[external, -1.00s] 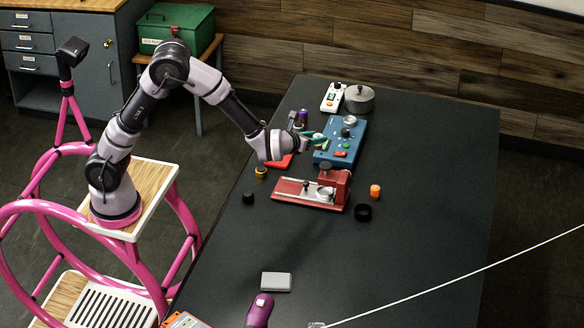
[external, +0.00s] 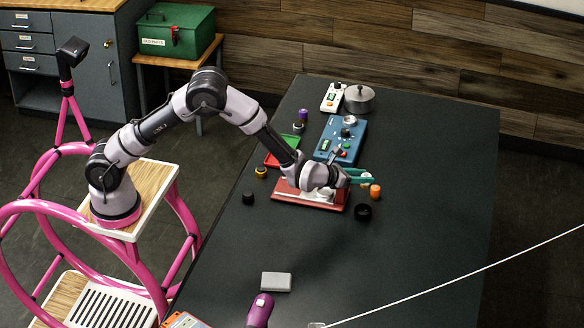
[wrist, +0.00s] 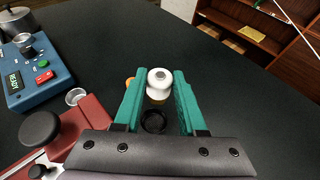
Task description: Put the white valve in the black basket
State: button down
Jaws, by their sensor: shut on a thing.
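My gripper (wrist: 158,88) has teal fingers and is shut on the white valve (wrist: 158,76), a rounded white piece with a grey centre, held near the fingertips. In the external view my gripper (external: 362,176) holds the valve (external: 367,175) above the table, just past the red machine's right end. The black basket (external: 363,212), a small round open black thing, stands on the table nearer the camera than the gripper. It also shows in the wrist view (wrist: 153,121) between the fingers, below and apart from the valve.
An orange cylinder (external: 375,191) stands close by the gripper. The red machine (external: 325,203) lies under my wrist, with a blue control box (external: 342,135) behind it. A grey pot (external: 359,98) stands at the back. The table (external: 430,220) is clear to the right.

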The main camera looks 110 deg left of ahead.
notch_tip(320, 180, down, 12)
jog(key=shift+r, duration=0.1)
dwell(0.4)
jog(key=shift+c, duration=2.4)
grip_release()
